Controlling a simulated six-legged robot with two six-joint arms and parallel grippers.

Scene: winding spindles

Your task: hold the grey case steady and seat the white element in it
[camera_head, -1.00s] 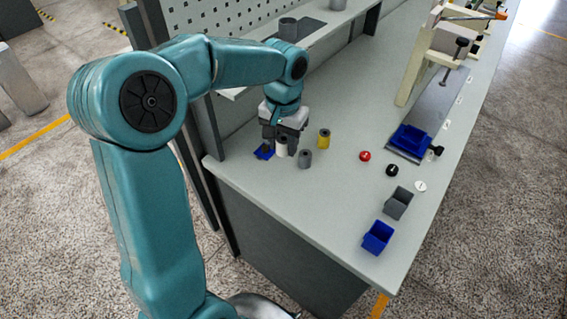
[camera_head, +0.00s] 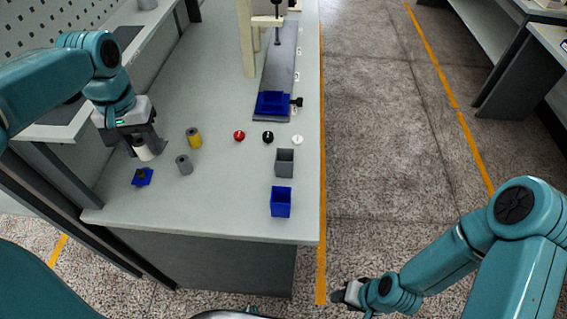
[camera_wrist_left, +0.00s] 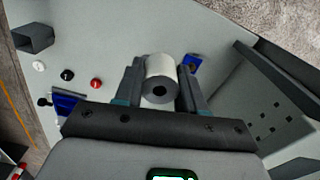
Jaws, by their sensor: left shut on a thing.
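My left gripper (camera_head: 140,142) is shut on a white cylinder, the white element (camera_head: 148,150), near the bench's left side. In the left wrist view the element (camera_wrist_left: 161,70) sits between both fingers, its end with a dark hole facing the camera. The grey case (camera_head: 285,163), an open square box, stands upright near the bench's right edge, well apart from both grippers. It also shows in the left wrist view (camera_wrist_left: 34,38). My right gripper (camera_head: 347,293) is low, off the bench's front right; its fingers are too small to read.
A blue open box (camera_head: 281,202) stands just in front of the case. Grey (camera_head: 184,165) and yellow (camera_head: 194,138) cylinders and a blue base with a dark top (camera_head: 142,177) are near the left gripper. Red (camera_head: 239,136), black (camera_head: 268,137) and white (camera_head: 297,140) buttons lie behind the case.

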